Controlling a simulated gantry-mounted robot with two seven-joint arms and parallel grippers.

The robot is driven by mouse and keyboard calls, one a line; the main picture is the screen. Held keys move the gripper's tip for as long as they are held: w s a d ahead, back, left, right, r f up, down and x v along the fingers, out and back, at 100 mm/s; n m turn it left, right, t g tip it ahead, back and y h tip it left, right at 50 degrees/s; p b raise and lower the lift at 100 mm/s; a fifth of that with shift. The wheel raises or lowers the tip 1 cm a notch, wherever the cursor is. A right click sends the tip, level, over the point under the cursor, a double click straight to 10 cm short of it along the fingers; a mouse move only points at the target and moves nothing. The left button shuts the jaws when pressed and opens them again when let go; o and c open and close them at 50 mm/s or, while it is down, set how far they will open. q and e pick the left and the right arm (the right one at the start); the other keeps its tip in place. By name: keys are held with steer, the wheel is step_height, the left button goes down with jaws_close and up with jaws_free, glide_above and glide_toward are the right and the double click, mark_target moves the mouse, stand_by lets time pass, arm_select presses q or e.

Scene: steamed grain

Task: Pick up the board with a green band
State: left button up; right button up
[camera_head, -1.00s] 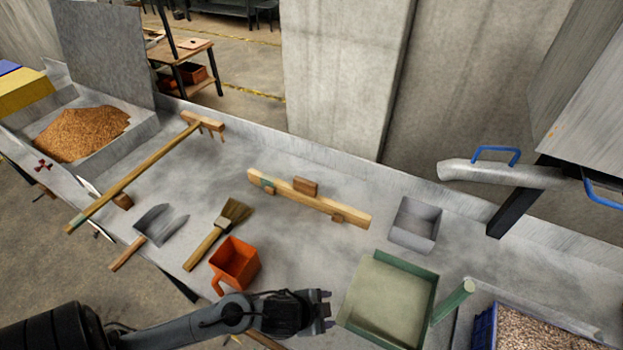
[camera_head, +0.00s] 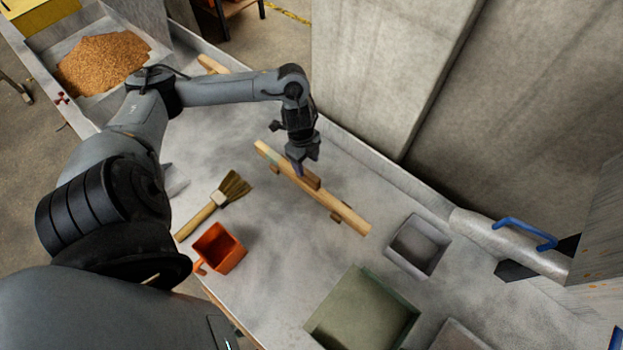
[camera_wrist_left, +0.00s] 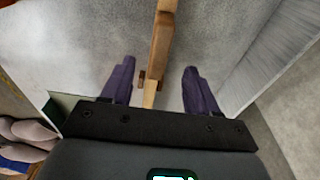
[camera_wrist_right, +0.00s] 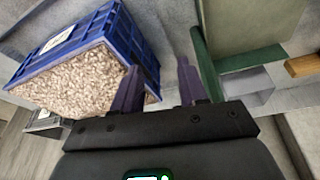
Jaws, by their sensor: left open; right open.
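The wooden board with a green band (camera_head: 345,213) lies slantwise on the grey table in the head view. It has a raised block on its top, small feet below, and its green band near the left end. My left gripper (camera_head: 300,168) is open, pointing down over the board by the block. In the left wrist view, the board (camera_wrist_left: 163,35) runs between the spread fingers of that gripper (camera_wrist_left: 159,74), with a gap to each. My right gripper (camera_wrist_right: 159,74) is open and empty in the right wrist view; the head view does not show it.
A wall (camera_head: 390,70) rises behind the board. A blue crate of grain (camera_wrist_right: 130,38) is near my right gripper.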

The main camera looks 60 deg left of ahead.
mark_target(308, 173)
arm_select(q)
steer(key=f, duration=0.3)
steer(key=shift+d+f+b, duration=0.3)
steer(key=shift+d, duration=0.05)
steer(key=shift+f, duration=0.65)
steer(key=f, duration=0.2)
steer(key=f+b, duration=0.1)
steer(key=f, duration=0.1)
steer(key=shift+w+d, duration=0.15)
steer(key=shift+d, duration=0.05)
steer(key=shift+f, duration=0.1)
steer(key=shift+f, duration=0.2)
jaws_close()
stand_by(1.1)
